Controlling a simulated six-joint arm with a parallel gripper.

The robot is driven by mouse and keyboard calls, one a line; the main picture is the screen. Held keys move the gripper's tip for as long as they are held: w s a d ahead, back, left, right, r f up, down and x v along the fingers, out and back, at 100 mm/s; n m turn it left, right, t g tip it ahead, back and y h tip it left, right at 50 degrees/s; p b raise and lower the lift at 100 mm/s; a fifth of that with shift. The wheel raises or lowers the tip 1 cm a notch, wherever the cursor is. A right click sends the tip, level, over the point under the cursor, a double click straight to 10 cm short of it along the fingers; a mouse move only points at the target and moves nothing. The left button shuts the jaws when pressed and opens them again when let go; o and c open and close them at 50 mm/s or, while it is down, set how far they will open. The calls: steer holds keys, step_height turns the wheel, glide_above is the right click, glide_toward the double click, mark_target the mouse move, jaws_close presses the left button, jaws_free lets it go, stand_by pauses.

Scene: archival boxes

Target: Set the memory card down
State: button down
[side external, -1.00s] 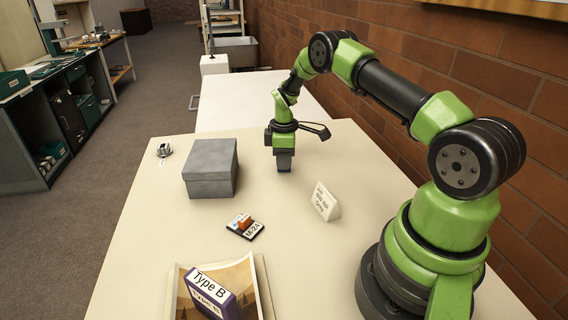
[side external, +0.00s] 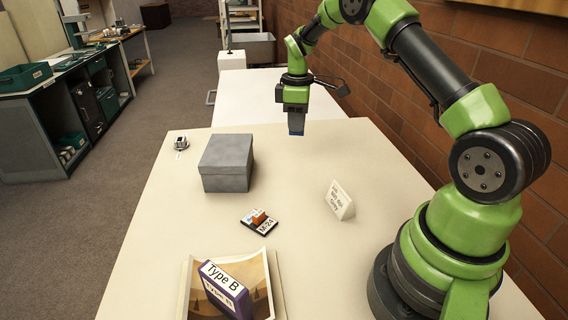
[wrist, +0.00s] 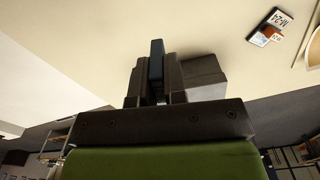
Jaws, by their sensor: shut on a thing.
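My gripper (side external: 295,110) is above the far part of the cream table, pointing down, shut on a small dark blue piece that I take for the memory card (side external: 296,128). The card sticks out below the jaws and appears clear of the table top. In the wrist view the card (wrist: 157,58) stands narrow and edge-on between the dark fingers of my gripper (wrist: 155,85). The fingers hide its lower part there. I see no marking on it.
A grey lidded box (side external: 226,163) stands left of my gripper. Nearer are a dark M-24 plate (side external: 259,222) with an orange piece, a white tent sign (side external: 341,200), and a tray (side external: 268,285) holding a purple Type B box (side external: 228,291). A small metallic object (side external: 181,143) sits far left.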

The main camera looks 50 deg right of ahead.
steer(key=s+a+r+m, duration=0.3)
steer(key=a+r, duration=0.2)
steer(key=a, duration=0.3)
steer(key=s+a+r+m, duration=0.3)
steer(key=a+r, duration=0.1)
steer(key=a, duration=0.5)
steer(key=s+f, duration=0.3)
steer(key=shift+s, duration=0.2)
steer(key=n, duration=0.9)
glide_toward(286, 235)
steer(key=shift+f, duration=2.95)
